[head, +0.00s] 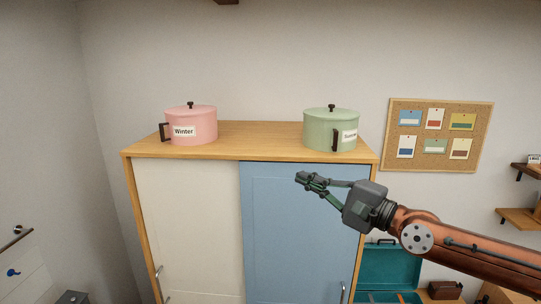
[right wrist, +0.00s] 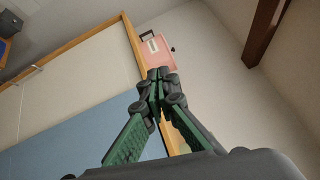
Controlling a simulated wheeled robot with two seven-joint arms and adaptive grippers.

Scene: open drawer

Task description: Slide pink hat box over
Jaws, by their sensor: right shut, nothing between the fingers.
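The pink hat box (head: 203,124) stands upright on the left part of the wooden cabinet top (head: 250,136). It has a dark knob on its lid, a dark side handle and a "Winter" label. It also shows in the right wrist view (right wrist: 155,50), beyond the fingertips. My right gripper (head: 306,178) is shut and empty, in front of the blue door below the cabinet's top edge. In the right wrist view its fingertips (right wrist: 158,75) meet. It is apart from the pink box. My left gripper is not in view.
A green hat box (head: 325,130) stands on the right part of the cabinet top, with clear wood between the two boxes. The cabinet has a white door (head: 190,220) and a blue door (head: 280,230). A cork board (head: 480,145) hangs at right.

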